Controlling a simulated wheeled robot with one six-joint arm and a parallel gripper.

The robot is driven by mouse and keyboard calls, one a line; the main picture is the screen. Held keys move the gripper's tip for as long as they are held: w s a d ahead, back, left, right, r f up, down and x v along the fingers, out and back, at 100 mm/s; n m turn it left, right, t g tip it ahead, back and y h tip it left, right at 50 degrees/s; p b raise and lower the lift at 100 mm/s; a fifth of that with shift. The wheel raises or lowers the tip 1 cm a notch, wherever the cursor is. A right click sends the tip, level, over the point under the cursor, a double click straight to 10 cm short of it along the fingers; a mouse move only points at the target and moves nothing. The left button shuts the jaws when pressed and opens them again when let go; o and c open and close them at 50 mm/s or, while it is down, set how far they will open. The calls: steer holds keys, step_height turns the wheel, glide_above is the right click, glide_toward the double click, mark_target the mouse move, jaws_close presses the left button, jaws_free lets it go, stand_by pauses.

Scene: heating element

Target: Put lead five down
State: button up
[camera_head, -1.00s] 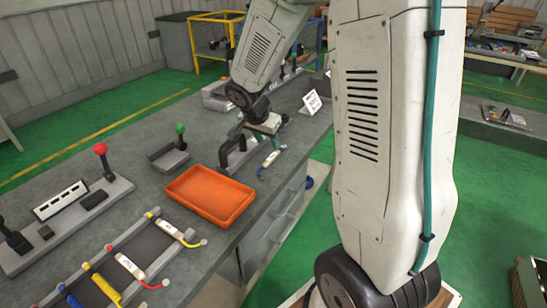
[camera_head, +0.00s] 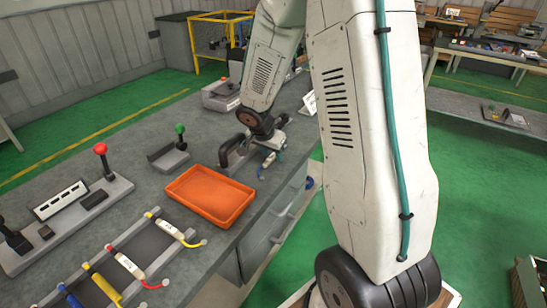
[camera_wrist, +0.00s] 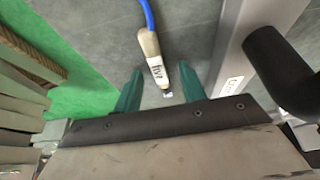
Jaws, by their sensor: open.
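Lead five (camera_wrist: 155,68) shows in the wrist view with a beige end, a white label and a blue cable running up out of the picture. Its label is upside down and hard to read. It lies over the grey bench top between the two green fingers of my gripper (camera_wrist: 161,76), with a visible gap on each side. My gripper is open. In the head view, the lead (camera_head: 266,164) is small, just below my gripper (camera_head: 272,143) near the bench's front edge. I cannot tell its exact contact with the bench.
An orange tray (camera_head: 209,196) is left of my gripper. A rack (camera_head: 150,214) with several coloured leads stands at the front left. A stand with a green knob (camera_head: 180,129) is further back. A dark handle (camera_wrist: 275,62) on a grey fixture is close right in the wrist view.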

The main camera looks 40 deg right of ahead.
steer(key=shift+f, duration=0.15)
jaws_close()
